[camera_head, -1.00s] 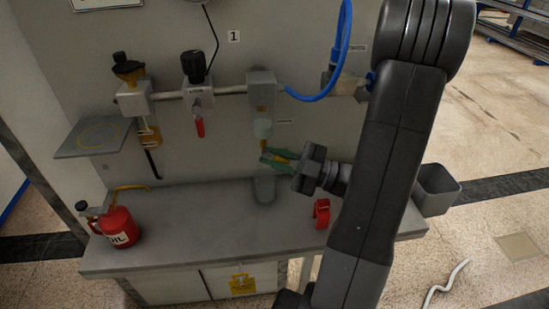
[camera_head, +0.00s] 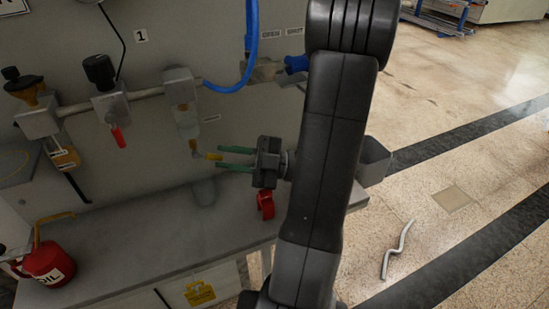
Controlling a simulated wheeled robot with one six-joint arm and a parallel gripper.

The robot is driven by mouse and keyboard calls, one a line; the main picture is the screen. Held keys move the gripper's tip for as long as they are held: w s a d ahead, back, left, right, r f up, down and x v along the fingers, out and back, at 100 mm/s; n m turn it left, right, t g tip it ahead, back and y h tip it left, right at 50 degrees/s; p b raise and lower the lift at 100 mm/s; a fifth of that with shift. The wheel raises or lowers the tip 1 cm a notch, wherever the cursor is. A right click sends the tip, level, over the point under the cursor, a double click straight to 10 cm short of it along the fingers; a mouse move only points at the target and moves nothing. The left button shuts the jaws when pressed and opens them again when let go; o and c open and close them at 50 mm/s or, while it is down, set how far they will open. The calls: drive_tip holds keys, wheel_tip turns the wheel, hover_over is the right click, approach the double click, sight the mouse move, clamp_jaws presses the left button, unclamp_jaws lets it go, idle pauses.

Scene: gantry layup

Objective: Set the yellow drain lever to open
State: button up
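The yellow drain lever (camera_head: 211,156) sticks out to the right from the bottom of the clear bowl (camera_head: 188,128), below a grey wall-mounted unit (camera_head: 180,88). It looks roughly level. My gripper (camera_head: 219,157) comes from the right, its two green fingers parallel and apart. The lever's outer end is at or just between the fingertips in the picture. I cannot tell whether either finger touches it. The open and shut marks for this lever cannot be read.
A red oil can (camera_head: 45,264) and a red padlock-like piece (camera_head: 265,205) stand on the bench (camera_head: 140,245).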

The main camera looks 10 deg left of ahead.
drive_tip(key=r+p+v, duration=0.1)
drive_tip(key=r+v, duration=0.1)
drive_tip(key=v, duration=0.7)
drive_tip(key=shift+d+p, duration=0.3)
drive_tip(key=shift+d, duration=0.3)
drive_tip(key=shift+o, duration=0.2)
drive_tip(key=shift+w+r, duration=0.1)
